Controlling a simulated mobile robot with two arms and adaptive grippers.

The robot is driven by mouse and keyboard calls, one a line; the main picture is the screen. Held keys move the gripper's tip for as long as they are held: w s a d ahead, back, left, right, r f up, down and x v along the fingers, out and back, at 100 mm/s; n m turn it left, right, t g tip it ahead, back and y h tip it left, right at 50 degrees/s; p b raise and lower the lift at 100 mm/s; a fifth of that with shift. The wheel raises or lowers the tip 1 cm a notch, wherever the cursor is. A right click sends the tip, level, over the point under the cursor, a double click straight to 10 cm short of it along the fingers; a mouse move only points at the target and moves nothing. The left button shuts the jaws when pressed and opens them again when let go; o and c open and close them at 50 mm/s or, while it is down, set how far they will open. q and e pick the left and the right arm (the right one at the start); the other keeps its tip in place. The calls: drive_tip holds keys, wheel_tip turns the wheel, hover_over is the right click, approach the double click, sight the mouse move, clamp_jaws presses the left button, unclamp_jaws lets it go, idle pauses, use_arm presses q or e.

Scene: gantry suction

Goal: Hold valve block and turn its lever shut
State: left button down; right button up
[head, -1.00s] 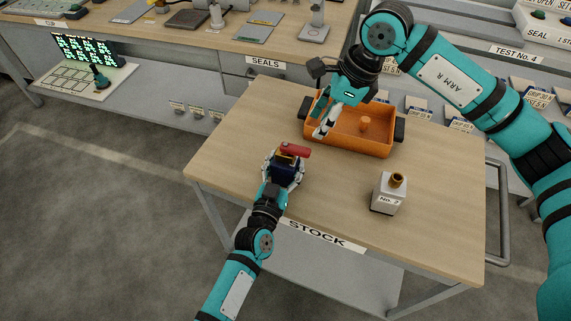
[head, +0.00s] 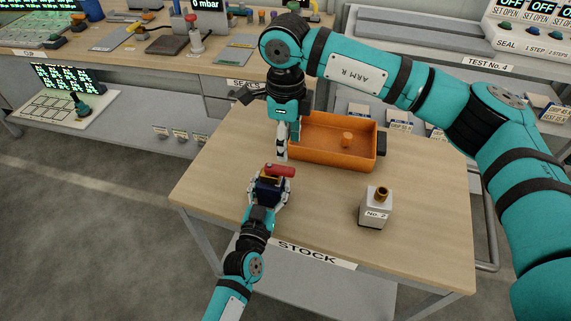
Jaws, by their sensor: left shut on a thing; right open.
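The valve block (head: 268,191) is dark blue with a brass-coloured top and stands on the wooden cart top near its left front. Its red lever (head: 280,170) lies across the top and points to the right. My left gripper (head: 270,196) is shut around the block from the front, a finger on each side. My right gripper (head: 282,155) is open and points down just behind and above the lever. I cannot tell whether its fingertips touch the lever. My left gripper hides part of the block's lower body.
An orange bin (head: 335,155) with a small orange peg inside stands behind and right of the block. A grey block marked No. 2 (head: 376,209) with a brass top stands at the right. The cart top (head: 320,225) is clear between them. A bench (head: 140,60) runs along the back.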

sight(285, 168)
wheel_tip(285, 168, down, 8)
drive_tip(key=shift+f, duration=0.1)
idle(0.4)
clamp_jaws()
